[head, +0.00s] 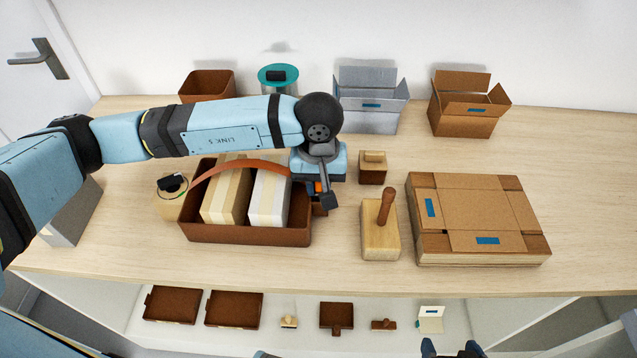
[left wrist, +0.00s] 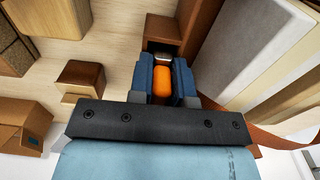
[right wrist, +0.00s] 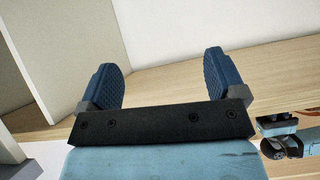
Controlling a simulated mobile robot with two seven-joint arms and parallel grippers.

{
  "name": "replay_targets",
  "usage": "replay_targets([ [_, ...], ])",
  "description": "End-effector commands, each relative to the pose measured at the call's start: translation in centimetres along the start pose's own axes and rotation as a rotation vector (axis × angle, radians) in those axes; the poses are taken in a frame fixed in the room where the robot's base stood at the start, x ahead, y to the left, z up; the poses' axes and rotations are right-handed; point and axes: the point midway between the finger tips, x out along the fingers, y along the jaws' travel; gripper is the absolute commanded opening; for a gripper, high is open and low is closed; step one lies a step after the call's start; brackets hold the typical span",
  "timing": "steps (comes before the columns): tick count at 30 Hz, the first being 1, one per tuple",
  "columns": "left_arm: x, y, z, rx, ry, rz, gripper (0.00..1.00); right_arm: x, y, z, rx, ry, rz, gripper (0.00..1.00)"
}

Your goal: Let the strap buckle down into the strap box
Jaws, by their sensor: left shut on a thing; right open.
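My left gripper (head: 323,196) is shut on the orange strap buckle (head: 318,187) at the right end of the brown tray. In the left wrist view, the buckle (left wrist: 162,85) sits between both fingers with a metallic tip facing a small brown open box, likely the strap box (left wrist: 163,30). That box shows partly in the head view (head: 320,209), mostly hidden by my gripper. Whether the tip is inside it I cannot tell. A brown strap (head: 237,165) arches over two pale blocks in the tray. My right gripper (right wrist: 165,75) is open and empty.
The brown tray (head: 245,236) holds the two blocks. To its right stand a wooden block with a handle (head: 380,240), a small brown box (head: 372,173) and a flat carton (head: 480,208). Open cartons (head: 465,118) stand at the back. Small parts lie on the lower shelf (head: 370,340).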

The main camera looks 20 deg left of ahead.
Motion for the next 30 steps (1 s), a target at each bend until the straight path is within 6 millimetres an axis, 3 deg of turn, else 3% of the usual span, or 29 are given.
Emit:
replay_targets([
  [1, 1.0, -0.1, 0.4, 0.002, -0.013, -0.010, 0.00, 0.1, 0.0, 0.2, 0.000, -0.001, 0.000, 0.89],
  [2, 1.0, -0.1, 0.5, 0.002, -0.014, -0.010, 0.20, 0.1, 0.0, 0.2, 0.000, -0.001, 0.000, 0.89],
  [4, 1.1, -0.1, 0.5, 0.002, -0.015, -0.010, 0.36, 0.1, 0.0, 0.4, -0.001, -0.004, 0.000, 0.89],
  [10, 0.7, -0.1, 0.5, 0.002, -0.015, -0.010, 0.39, 0.1, 0.2, 1.1, -0.006, -0.017, 0.000, 0.89],
  [12, 0.0, -0.1, 0.5, 0.002, -0.014, -0.010, 0.48, 0.1, 0.2, 1.4, -0.008, -0.021, 0.001, 0.89],
  [13, -0.4, -0.1, 0.4, 0.002, -0.013, -0.010, 0.48, 0.1, 0.3, 1.5, -0.010, -0.023, 0.001, 0.89],
  [24, -9.2, -0.1, 0.2, 0.001, 0.002, -0.001, 0.48, 0.0, 0.4, 1.1, -0.012, -0.014, 0.002, 0.89],
  [30, -12.6, 0.0, 0.2, 0.000, 0.004, 0.001, 0.48, 0.1, 0.3, 0.4, -0.009, -0.002, 0.002, 0.89],
])
